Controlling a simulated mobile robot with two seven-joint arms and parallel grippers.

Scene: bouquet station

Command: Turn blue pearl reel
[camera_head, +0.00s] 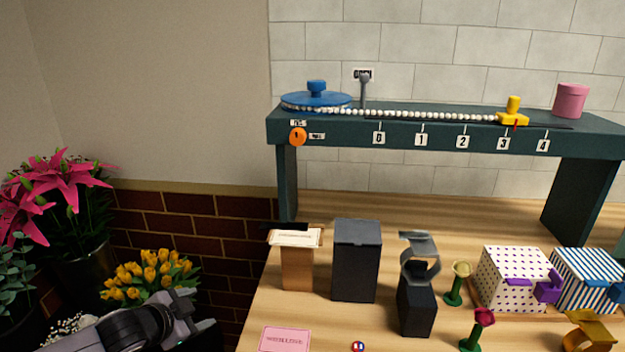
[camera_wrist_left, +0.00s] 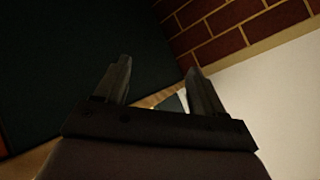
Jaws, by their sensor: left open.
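The blue pearl reel (camera_head: 316,100) lies flat on the left end of the dark green raised shelf (camera_head: 335,131), with a blue knob (camera_head: 317,87) on top. White pearls (camera_head: 430,115) run from its rim along the shelf to a yellow slider (camera_head: 512,115), whose red pointer is near the 3 mark. My left arm (camera_head: 150,325) is low at the left, well below and apart from the reel. In the left wrist view the left gripper (camera_wrist_left: 160,85) is open, with nothing visible between its fingers. The reel is not recognisable there. My right gripper is not in view.
A grey post (camera_head: 364,92) stands right of the reel. A pink cylinder (camera_head: 570,100) sits at the shelf's right. Below, the wooden table carries a black box (camera_head: 357,260), stands and patterned boxes (camera_head: 514,277). Flowers (camera_head: 150,278) stand at the left by the wall.

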